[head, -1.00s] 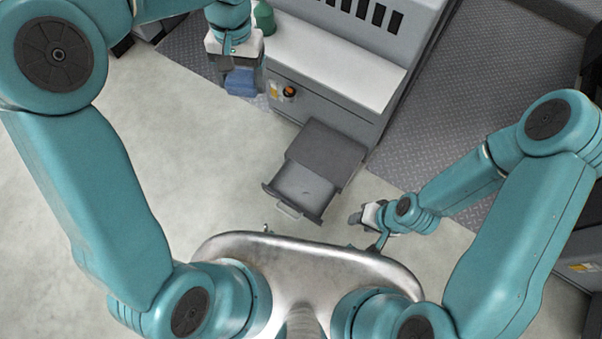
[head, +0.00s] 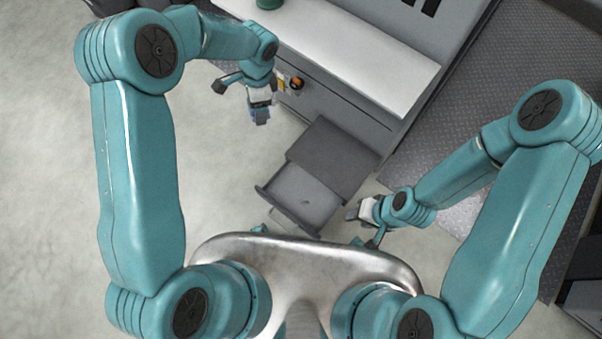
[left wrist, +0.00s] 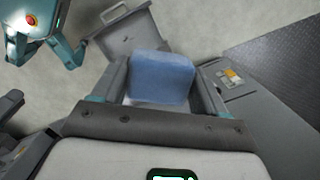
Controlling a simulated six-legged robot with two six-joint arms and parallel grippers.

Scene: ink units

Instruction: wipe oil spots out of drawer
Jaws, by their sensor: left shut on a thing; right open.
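The open drawer (head: 299,193) is pulled out from the grey cabinet, with a small dark spot on its floor. It also shows in the left wrist view (left wrist: 128,33), above and to the left of the blue cloth. My left gripper (head: 260,112) is shut on a folded blue cloth (left wrist: 163,76) and holds it in the air to the left of the drawer, apart from it. My right gripper (head: 357,210) is open and empty, just right of the drawer's front corner.
The grey cabinet (head: 355,100) has a white top (head: 350,55), with a green item (head: 268,3) at its far end. An orange knob (head: 297,83) sticks out of its front. The pale floor (head: 225,180) left of the drawer is clear.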

